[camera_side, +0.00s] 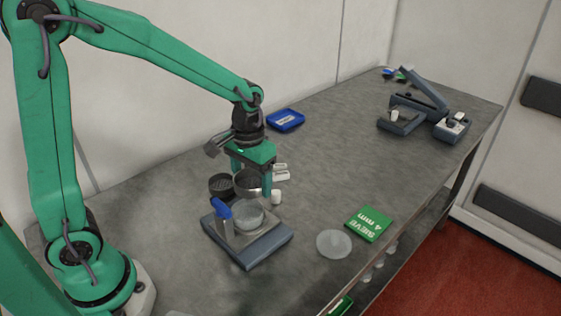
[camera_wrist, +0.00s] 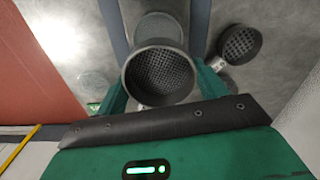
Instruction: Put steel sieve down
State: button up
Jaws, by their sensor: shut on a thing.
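The steel sieve (camera_side: 246,183), a round metal cup with a mesh bottom, is between the fingers of my gripper (camera_side: 252,186). My gripper is shut on it and holds it raised, over the back part of a grey scale (camera_side: 270,247). In the wrist view the sieve (camera_wrist: 160,75) sits between both green fingers, its mesh facing the camera. A clear round dish (camera_side: 249,217) stands on the scale plate, just in front of and below the sieve.
A blue-handled tool (camera_side: 222,209) is at the scale's left side. A small white cylinder (camera_side: 276,197) stands behind it. A clear disc (camera_side: 334,244) and a green "SIEVE 4 mm" card (camera_side: 369,224) lie to the right. A blue tray (camera_side: 286,120) is farther back; mid-table is clear.

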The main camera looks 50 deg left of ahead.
jog(key=w+a+n, duration=0.2)
jog(key=w+a, duration=0.2)
jog(key=w, duration=0.8)
jog(key=w+a+n, duration=0.3)
jog(key=w, duration=0.9)
jog(key=shift+a+f+n, duration=0.3)
jog(key=shift+a+f, duration=0.05)
jog(key=shift+a, duration=0.05)
send_over(281, 150)
notch_tip(281, 150, down, 7)
jog(key=shift+s, duration=0.1)
jog(key=shift+f, duration=0.1)
jog(key=shift+f, duration=1.95)
jog(key=shift+f, duration=0.1)
